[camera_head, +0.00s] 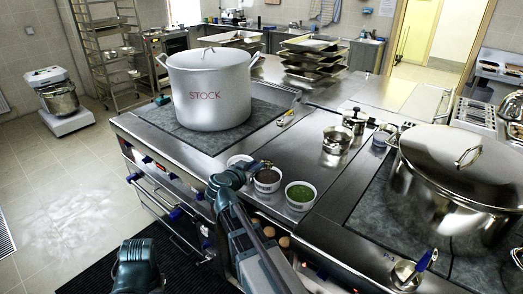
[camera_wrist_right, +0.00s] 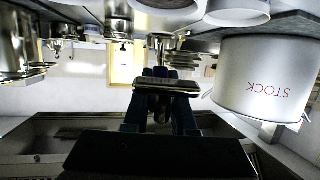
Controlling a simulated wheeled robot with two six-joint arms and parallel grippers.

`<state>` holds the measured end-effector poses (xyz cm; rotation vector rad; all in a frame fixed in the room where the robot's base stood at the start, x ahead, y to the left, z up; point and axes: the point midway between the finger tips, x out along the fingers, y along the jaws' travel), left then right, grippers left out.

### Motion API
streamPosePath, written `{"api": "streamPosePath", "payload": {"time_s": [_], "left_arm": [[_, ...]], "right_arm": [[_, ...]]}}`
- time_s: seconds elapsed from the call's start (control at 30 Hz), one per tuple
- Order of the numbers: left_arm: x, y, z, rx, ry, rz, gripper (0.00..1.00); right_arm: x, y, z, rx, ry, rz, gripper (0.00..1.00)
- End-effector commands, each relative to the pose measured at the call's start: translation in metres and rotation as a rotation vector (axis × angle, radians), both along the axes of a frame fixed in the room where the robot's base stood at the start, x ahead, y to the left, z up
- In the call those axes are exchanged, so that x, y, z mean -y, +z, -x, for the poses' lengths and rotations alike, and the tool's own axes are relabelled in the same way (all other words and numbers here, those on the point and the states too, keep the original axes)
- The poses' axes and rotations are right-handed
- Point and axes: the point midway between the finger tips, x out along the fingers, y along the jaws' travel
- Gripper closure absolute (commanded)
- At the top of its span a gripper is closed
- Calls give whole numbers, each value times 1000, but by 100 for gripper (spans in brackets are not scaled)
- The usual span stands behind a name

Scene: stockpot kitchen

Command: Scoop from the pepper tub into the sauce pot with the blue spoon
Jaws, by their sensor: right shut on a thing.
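The tub with dark contents (camera_head: 267,187), likely the pepper tub, stands on the steel counter between two other tubs. My right gripper (camera_head: 258,166) is at its far left edge, shut; its arm and fingers partly hide the tub. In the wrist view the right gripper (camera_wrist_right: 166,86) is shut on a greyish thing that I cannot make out. A blue handle (camera_head: 427,260) leans from a small metal container (camera_head: 406,276) at lower right; its spoon end is unclear. A small open steel pot (camera_head: 337,140), possibly the sauce pot, stands behind the tubs. My left gripper (camera_head: 138,268) is low at left, its fingers unclear.
The large STOCK pot (camera_head: 208,100) stands left of the small pots. A green-filled tub (camera_head: 300,198) and a white tub (camera_head: 239,160) flank the dark one. A big lidded pot (camera_head: 455,205) fills the right side. The counter between the tubs and small pots is clear.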

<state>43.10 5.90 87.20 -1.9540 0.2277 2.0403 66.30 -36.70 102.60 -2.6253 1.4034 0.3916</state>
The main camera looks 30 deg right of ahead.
Motion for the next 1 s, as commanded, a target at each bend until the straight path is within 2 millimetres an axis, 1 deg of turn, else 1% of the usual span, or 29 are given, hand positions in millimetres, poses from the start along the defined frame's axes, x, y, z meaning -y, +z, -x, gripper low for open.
{"api": "streamPosePath", "payload": {"time_s": [0.03,0.67,0.87,1.0], "left_arm": [[0,2,0,0,0,0,50],[0,0,0,0,0,0,50],[0,-8,0,0,0,0,50],[0,-18,0,0,0,0,50]], "right_arm": [[0,2,0,-2,-7,-3,100],[0,-1,2,-3,-10,-5,100],[0,-9,2,-3,-10,-5,100],[0,-19,2,-3,-10,-5,100]]}}
